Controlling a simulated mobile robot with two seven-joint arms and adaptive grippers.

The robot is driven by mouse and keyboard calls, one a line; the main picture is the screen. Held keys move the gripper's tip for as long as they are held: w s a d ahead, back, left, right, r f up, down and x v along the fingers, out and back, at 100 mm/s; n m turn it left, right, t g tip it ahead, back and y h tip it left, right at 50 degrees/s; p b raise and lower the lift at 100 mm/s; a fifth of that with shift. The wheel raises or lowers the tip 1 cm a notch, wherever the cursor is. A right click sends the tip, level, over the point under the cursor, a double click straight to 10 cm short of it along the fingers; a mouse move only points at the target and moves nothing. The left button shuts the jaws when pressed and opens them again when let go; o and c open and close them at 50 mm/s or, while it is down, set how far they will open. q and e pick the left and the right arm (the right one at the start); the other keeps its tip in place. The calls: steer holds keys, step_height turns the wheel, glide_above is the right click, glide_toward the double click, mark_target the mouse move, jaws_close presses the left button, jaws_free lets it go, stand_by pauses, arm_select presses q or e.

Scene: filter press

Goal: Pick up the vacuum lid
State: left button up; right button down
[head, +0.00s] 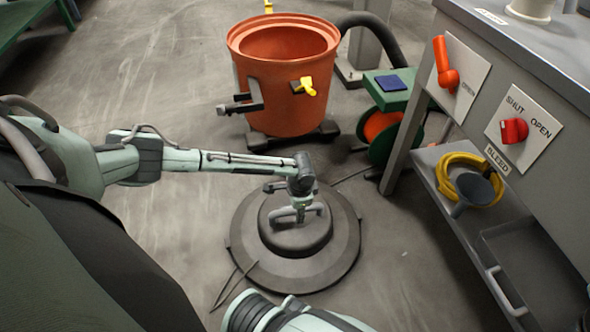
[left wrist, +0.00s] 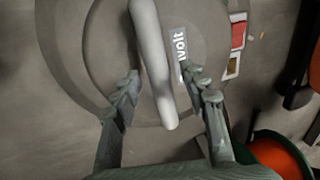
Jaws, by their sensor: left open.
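The vacuum lid (head: 332,258) is a round dark grey disc with a raised dome, lying flat on the floor. A light grey bar handle (head: 296,213) stands on top of it. My left gripper (head: 300,188) comes down over the lid from above, at the handle. In the left wrist view the open fingers of my left gripper (left wrist: 160,76) lie on either side of the handle (left wrist: 154,62), with gaps showing on both sides. The lid (left wrist: 88,50) fills much of that view. My right gripper is not in view.
An open orange drum (head: 302,116) stands behind the lid, with a dark hose (head: 372,22) behind it. A green and orange reel (head: 384,124) stands right of the drum. A grey cabinet with a low shelf (head: 428,160) bounds the right side. Floor is clear at left.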

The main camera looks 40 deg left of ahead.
arm_select(q)
steer(key=shift+f, duration=0.25)
stand_by(0.5)
jaws_close()
steer(key=shift+w+r, duration=0.1)
steer(key=shift+w, duration=0.05)
